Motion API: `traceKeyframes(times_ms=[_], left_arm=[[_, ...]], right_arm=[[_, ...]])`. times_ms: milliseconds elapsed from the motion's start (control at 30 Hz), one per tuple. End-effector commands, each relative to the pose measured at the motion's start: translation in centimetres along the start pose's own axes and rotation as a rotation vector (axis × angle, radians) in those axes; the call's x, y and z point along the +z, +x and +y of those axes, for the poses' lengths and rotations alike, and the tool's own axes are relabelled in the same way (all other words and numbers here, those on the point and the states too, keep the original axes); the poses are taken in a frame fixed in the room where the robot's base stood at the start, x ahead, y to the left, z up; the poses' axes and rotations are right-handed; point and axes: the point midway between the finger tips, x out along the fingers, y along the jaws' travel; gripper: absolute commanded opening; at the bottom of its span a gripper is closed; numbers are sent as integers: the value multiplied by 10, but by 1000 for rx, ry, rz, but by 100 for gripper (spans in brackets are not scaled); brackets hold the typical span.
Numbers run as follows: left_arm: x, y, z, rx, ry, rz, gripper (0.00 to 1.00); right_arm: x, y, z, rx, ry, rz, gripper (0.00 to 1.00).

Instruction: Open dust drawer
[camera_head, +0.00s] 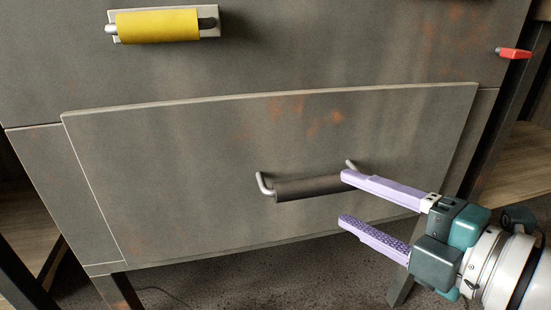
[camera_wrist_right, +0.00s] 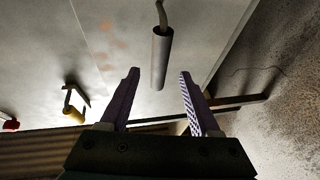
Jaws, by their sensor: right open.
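The dust drawer (camera_head: 200,160) is a wide grey-brown metal front with rust spots, and it looks shut or nearly flush in its frame. Its handle (camera_head: 305,188) is a dark cylindrical grip on two pale metal brackets, right of the drawer's middle. My right gripper (camera_head: 343,198) has two purple fingers, open and empty, at the right end of the handle. The upper finger overlaps that end in the head view; contact cannot be told. In the right wrist view the handle (camera_wrist_right: 161,60) lies ahead, between and beyond the open fingertips (camera_wrist_right: 160,75). My left gripper is not in view.
A yellow grip (camera_head: 158,25) on a metal plate sits on the panel above, at upper left. A small red lever (camera_head: 513,53) sticks out at the upper right. Dark legs (camera_head: 118,291) stand below the drawer on a rough grey floor (camera_head: 270,280).

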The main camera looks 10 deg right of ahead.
Motion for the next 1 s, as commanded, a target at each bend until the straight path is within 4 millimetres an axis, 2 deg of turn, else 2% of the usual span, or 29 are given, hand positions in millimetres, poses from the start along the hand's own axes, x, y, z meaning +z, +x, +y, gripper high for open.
traceKeyframes(times_ms=[200,333,500,767,1000], left_arm=[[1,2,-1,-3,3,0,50],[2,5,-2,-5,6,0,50],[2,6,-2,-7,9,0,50],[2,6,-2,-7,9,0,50],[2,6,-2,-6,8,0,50]], right_arm=[[0,40,1,3,0,-1,63],[0,57,0,2,0,-1,63],[0,66,0,1,0,-1,63],[0,67,0,0,0,-1,63],[0,67,0,0,0,-1,36]])
